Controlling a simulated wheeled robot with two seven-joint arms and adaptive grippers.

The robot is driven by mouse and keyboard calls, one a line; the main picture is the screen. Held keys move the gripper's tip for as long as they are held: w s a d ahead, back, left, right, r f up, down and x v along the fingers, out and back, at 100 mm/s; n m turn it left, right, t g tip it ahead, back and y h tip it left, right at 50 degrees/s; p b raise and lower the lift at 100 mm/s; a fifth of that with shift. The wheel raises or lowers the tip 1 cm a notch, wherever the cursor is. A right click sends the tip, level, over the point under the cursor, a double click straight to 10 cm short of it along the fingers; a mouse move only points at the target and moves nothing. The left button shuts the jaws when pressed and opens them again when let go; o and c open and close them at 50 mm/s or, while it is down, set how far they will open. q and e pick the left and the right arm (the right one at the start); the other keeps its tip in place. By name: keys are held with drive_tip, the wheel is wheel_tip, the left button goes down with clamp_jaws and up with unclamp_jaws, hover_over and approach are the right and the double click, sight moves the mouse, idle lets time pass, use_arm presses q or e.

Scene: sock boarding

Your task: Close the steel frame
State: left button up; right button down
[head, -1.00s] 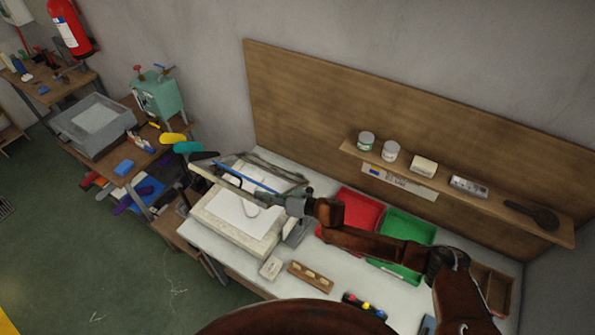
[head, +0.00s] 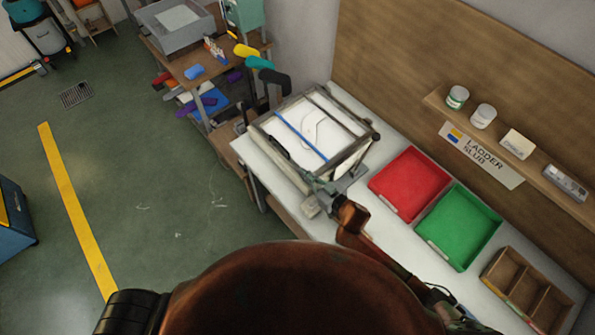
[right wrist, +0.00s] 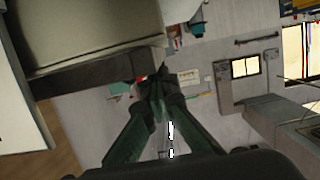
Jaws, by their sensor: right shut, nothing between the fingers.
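The steel frame (head: 352,153), a grey rectangle with crossbars and a blue strip (head: 302,138), shows over the white bed (head: 282,133) at the left end of the bench. A thin outline is drawn on the bed. From this angle I cannot tell whether the frame lies fully flat. My right gripper (head: 316,180) is shut and empty at the frame's near corner; I cannot tell if it touches. In the right wrist view its green fingers (right wrist: 155,84) meet beside a dark bar and a pale slab (right wrist: 85,30). My left gripper is out of view.
A red tray (head: 410,184), a green tray (head: 460,226) and a wooden divided box (head: 527,290) stand right of the frame. A shelf (head: 545,170) with jars runs along the back panel. A side table with coloured-handled tools stands behind left.

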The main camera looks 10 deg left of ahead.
drive_tip(key=shift+s+d+f, duration=0.15)
drive_tip(key=shift+f, duration=0.5)
drive_tip(key=shift+s+f, duration=0.1)
drive_tip(key=shift+f, duration=0.05)
drive_tip(key=shift+s+d, duration=0.1)
drive_tip(key=shift+s+d+p, duration=0.15)
drive_tip(key=shift+d+p, duration=0.05)
drive_tip(key=shift+p, duration=0.2)
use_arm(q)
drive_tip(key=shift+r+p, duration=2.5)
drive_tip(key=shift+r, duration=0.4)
use_arm(e)
drive_tip(key=r+v, duration=0.1)
drive_tip(key=v, duration=0.8)
drive_tip(key=shift+r, duration=0.35)
